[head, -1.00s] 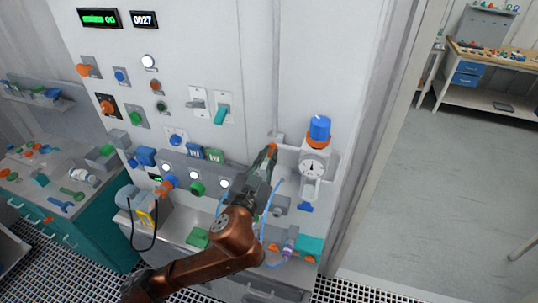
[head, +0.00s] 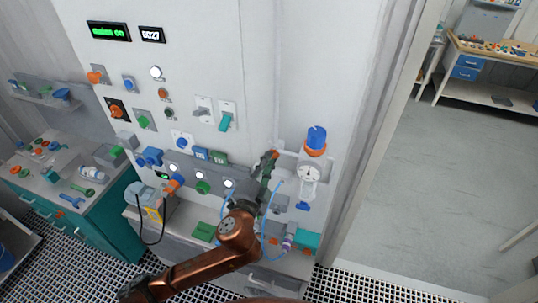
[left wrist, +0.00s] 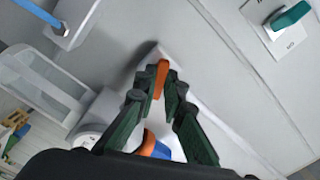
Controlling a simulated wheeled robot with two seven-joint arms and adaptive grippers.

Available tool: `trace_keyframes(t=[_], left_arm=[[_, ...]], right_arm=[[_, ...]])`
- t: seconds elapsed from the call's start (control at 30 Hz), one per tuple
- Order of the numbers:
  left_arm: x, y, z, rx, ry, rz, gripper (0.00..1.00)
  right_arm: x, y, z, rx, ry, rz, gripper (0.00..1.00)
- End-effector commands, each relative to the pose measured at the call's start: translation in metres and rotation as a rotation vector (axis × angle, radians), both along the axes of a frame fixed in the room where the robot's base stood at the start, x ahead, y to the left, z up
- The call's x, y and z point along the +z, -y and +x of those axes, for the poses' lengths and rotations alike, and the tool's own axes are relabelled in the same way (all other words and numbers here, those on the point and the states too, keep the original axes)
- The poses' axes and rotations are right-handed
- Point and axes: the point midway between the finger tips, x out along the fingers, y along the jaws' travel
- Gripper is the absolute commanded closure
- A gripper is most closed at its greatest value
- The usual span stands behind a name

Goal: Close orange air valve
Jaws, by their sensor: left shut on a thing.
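The orange air valve's handle (left wrist: 161,78) is a slim orange lever by the white panel in the left wrist view. My left gripper (left wrist: 161,84) has its dark green fingers on either side of it, shut on it near the tips. In the head view my left gripper (head: 269,166) reaches up to the panel, left of the round gauge (head: 308,173). A small bit of the orange handle (head: 274,154) shows at its tips there. The valve's body is mostly hidden. My right gripper is in neither view.
A blue knob with an orange ring (head: 316,138) sits above the gauge. A teal lever (head: 225,122) is on the panel to the upper left. Blue tubing (head: 278,193) hangs close beside my gripper. Open floor (head: 420,200) lies to the right.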

Motion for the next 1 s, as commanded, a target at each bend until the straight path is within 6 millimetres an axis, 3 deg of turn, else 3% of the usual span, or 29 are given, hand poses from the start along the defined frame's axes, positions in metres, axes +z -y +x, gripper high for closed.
trace_keyframes(t=[0.1, 0.4, 1.0], left_arm=[[0.004, 0.000, 0.000, -0.001, 0.033, 0.103, 1.00], [0.004, 0.000, 0.000, -0.002, 0.104, 0.319, 1.00], [0.001, 0.000, 0.000, -0.002, 0.153, 0.469, 1.00]], right_arm=[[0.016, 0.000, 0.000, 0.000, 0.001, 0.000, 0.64], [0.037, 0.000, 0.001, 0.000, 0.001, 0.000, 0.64], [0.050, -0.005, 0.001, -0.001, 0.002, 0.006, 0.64]])
